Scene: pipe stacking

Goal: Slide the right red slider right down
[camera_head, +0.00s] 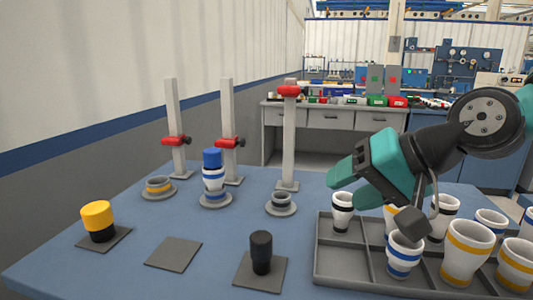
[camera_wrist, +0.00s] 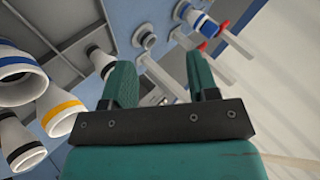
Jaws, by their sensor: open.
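The right red slider (camera_head: 289,91) sits near the top of the right grey post (camera_head: 289,140) in the head view. In the wrist view a grey post (camera_wrist: 165,78) rises between my fingers, and its upper end is hidden by my gripper. My gripper (camera_head: 338,172) is open and empty, to the right of the post and lower than the slider in the picture. Its two teal fingers also show in the wrist view (camera_wrist: 163,85). The left red slider (camera_head: 175,141) and the middle red slider (camera_head: 229,143) sit lower on their posts.
A grey tray (camera_head: 330,265) of striped cups lies below my arm at the right. A small dark ring on a saucer (camera_head: 281,209) stands before the right post. A blue-capped cup stack (camera_head: 213,180), a yellow-topped cylinder (camera_head: 97,220) and a black cylinder (camera_head: 261,252) stand on the blue table.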

